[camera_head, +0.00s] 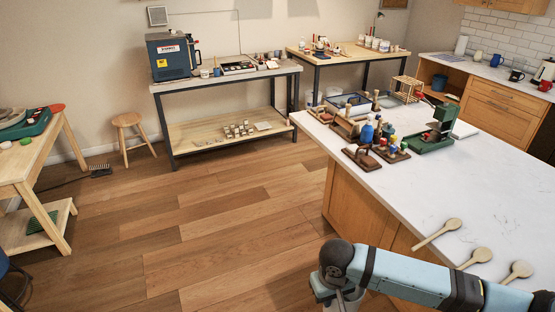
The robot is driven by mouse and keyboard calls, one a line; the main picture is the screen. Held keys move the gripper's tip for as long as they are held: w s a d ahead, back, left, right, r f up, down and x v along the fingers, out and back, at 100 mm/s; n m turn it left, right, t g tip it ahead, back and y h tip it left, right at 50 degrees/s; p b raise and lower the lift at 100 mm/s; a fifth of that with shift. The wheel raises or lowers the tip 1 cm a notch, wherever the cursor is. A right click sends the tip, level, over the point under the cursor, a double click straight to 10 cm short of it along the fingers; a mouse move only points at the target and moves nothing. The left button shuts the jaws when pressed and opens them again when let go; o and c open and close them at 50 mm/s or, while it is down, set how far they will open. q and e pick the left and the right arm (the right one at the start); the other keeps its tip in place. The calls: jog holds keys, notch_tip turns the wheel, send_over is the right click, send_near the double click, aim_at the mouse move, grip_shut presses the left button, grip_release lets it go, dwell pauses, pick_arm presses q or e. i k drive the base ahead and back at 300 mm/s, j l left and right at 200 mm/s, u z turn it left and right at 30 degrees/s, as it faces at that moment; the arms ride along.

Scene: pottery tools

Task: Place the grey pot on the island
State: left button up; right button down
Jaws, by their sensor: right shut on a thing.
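The island (478,188) has a white marble top and wooden sides and fills the right of the head view. My right arm reaches in from the lower right, across the island's near end. My right gripper (335,292) is at the bottom edge, left of the island and over the floor side. It is shut on the grey pot (353,300), of which only a small part shows; the arm and the frame edge hide the rest. My left gripper is not in view.
Wooden spoons (438,233) lie along the island's near edge. Tools on stands (376,148), a green press (433,132) and a wooden rack (406,88) crowd its far left part. The middle of the top is clear. A stool (130,137) and workbenches stand beyond open floor.

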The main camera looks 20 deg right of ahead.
aim_at(452, 186)
jog(key=i+j+z, duration=0.2)
jog(key=i+z, duration=0.3)
jog(key=i+j+z, duration=0.85)
jog(key=z, duration=0.15)
jog(key=j, duration=0.1)
